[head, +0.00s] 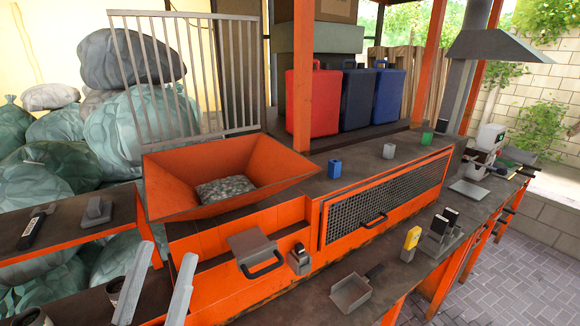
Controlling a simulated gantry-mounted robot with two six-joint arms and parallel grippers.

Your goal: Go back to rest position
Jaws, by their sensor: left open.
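My left gripper (168,257) shows at the lower left, its two grey fingers pointing up and spread apart with nothing between them. It appears in front of the orange machine, left of the grey flap with a black handle (256,252). My right gripper is not in view. The orange hopper (285,165) stands beyond the left gripper and holds a heap of grey flakes (225,188).
A grey scoop (352,293) lies on the front bench. A yellow block (411,240) and a dark-topped holder (441,232) stand right of it. Blue (335,168), grey (389,150) and green (427,136) small containers stand on the machine top. Dark cups sit near my left gripper.

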